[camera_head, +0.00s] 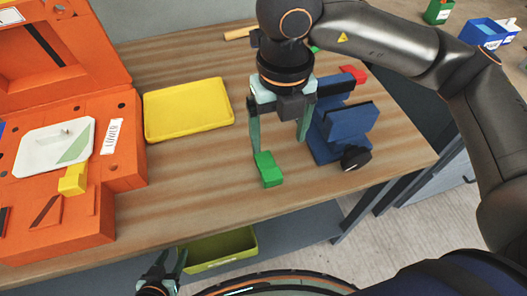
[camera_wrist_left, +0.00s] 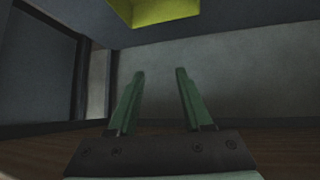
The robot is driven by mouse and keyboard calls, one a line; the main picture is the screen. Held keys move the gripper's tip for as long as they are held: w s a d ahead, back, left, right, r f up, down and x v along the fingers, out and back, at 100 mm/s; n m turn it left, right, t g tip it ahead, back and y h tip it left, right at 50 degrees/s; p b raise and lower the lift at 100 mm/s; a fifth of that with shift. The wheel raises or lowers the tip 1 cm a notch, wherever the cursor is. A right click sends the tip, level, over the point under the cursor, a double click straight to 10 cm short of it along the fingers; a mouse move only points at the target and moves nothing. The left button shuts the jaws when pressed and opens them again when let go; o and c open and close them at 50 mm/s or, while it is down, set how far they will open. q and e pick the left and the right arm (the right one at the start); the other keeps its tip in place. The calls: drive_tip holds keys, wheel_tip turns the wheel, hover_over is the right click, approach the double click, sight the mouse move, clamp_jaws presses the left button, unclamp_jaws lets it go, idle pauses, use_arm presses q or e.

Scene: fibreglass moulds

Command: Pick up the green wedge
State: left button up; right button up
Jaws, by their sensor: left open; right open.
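The green wedge (camera_head: 268,170) lies on the wooden table near its front edge in the head view. My right gripper (camera_head: 279,145) points down just behind and above it, with its fingers apart and nothing between them. Its left finger's tip ends at the wedge's back end and hides a little of it; I cannot tell whether they touch. My left gripper (camera_head: 172,260) is low in front of the table, open and empty. It also shows open in the left wrist view (camera_wrist_left: 160,75). The wedge is not in the left wrist view.
A blue clamp-like fixture (camera_head: 345,125) stands close right of my right gripper, with a red piece (camera_head: 354,74) behind. A yellow tray (camera_head: 188,110) and an orange case (camera_head: 125,165) are left. A yellow-green bin (camera_head: 222,249) sits below the table. Table between tray and wedge is clear.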

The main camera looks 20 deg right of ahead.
hover_over(272, 175)
drive_tip(key=f, duration=0.6)
drive_tip(key=shift+s+d+f, duration=0.25)
drive_tip(key=shift+d, duration=0.15)
drive_tip(key=shift+w+a+f, duration=0.1)
drive_tip(key=shift+a+f, duration=0.1)
drive_tip(key=shift+f, duration=1.25)
drive_tip(key=shift+w+a+f, duration=0.1)
drive_tip(key=shift+a+f, duration=0.1)
drive_tip(key=shift+f, duration=1.2)
clamp_jaws()
drive_tip(key=shift+r, duration=0.5)
wheel_tip(272, 175, up, 2)
drive_tip(key=shift+s+a+r, duration=0.1)
drive_tip(key=shift+a+r, duration=0.05)
drive_tip(key=shift+r, duration=0.1)
drive_tip(key=s+a+r, duration=0.9)
drive_tip(key=s, duration=0.1)
drive_tip(key=shift+s+r+b, duration=0.15)
drive_tip(key=shift+r+b, duration=0.15)
drive_tip(key=shift+b, duration=0.05)
